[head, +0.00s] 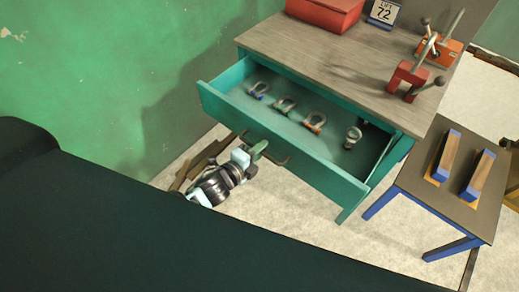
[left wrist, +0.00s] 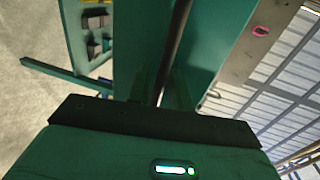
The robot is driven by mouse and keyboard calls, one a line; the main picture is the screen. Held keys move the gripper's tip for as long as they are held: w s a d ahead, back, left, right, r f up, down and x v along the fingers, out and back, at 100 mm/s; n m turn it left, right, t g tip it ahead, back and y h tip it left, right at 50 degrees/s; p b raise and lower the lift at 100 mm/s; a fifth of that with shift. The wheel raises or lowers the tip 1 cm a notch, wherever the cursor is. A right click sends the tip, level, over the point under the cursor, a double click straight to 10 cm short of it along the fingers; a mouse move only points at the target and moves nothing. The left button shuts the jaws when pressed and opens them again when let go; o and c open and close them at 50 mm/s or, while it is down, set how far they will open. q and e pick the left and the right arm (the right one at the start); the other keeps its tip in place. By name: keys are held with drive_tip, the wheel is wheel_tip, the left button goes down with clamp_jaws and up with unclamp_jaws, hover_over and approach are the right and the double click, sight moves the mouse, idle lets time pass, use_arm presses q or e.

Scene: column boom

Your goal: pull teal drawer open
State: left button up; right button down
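The teal drawer (head: 325,178) in the teal bench stands pulled out in the head view, and its inside shows. Several shackles (head: 314,122) lie in a row on its floor. A dark bar handle (head: 282,160) is on the drawer front. My left gripper (head: 257,150) is at the left part of this handle. In the left wrist view its two teal fingers (left wrist: 178,60) stand close on both sides of a dark bar and look shut on it. The exact finger contact is hard to see. My right gripper is not in view.
On the bench top (head: 320,55) stand a red box (head: 325,12), a sign (head: 384,12) and a red clamp tool (head: 408,78). A low blue-legged table (head: 415,172) with two blocks stands to the right. Planks (head: 205,156) lie near my left arm. Floor before the drawer is clear.

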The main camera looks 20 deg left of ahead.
use_arm(q)
drive_tip(key=shift+o, duration=0.5)
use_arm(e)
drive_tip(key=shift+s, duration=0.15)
use_arm(q)
drive_tip(key=v, duration=0.8)
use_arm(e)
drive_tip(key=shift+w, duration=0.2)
